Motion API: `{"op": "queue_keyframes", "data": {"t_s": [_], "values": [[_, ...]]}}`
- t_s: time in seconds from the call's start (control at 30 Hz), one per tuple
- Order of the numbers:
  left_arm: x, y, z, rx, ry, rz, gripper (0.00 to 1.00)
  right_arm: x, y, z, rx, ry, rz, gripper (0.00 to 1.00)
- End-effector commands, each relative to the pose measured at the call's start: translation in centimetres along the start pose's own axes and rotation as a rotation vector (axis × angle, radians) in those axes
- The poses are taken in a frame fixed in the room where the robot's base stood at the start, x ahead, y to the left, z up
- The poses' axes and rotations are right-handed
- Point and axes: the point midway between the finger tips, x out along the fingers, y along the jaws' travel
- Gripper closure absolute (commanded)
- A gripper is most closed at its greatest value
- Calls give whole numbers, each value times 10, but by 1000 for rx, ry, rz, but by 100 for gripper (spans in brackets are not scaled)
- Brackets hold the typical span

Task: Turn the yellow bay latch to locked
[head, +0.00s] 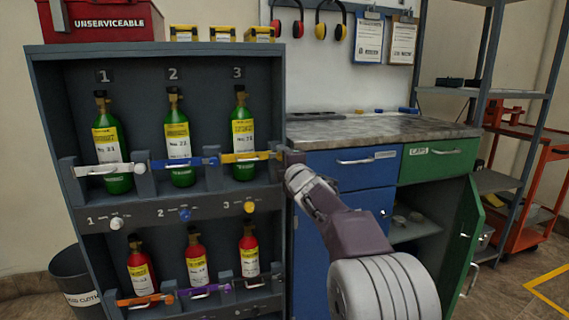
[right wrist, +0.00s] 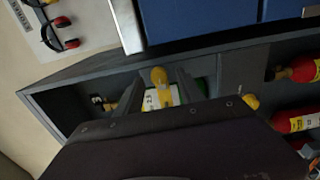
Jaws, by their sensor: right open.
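The yellow latch bar (head: 243,157) lies roughly level across the front of bay 3, in front of a green bottle (head: 243,132). My right gripper (head: 290,158) is at the right end of this bar, by the rack's right side post, its fingers mostly hidden in the head view. In the right wrist view my right gripper (right wrist: 160,78) is open, with a yellow rounded latch end (right wrist: 159,76) between its two fingers. I cannot tell whether they touch it. A yellow knob (head: 249,207) sits on the panel below bay 3. My left gripper is not in view.
The white latch (head: 103,169) and blue latch (head: 185,162) cross bays 1 and 2. Red bottles (head: 249,254) stand in the lower row. A blue cabinet (head: 350,185) and worktop are close on the right, with an open green door (head: 467,245).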

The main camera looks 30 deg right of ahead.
Motion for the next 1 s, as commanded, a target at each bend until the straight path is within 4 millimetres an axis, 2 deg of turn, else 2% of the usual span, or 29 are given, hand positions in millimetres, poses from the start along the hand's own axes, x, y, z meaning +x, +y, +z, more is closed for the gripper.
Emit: {"op": "queue_keyframes", "data": {"t_s": [0.3, 0.4, 0.53, 1.0], "values": [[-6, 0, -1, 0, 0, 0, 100, -64, 2, 0, 1, -1, 0, 55], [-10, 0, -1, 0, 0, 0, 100, -78, 2, 0, 0, -1, 0, 55], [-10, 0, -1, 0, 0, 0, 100, -85, 0, 0, 0, -1, -1, 55], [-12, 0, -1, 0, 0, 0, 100, -85, 1, -2, 0, 4, -1, 55]]}}
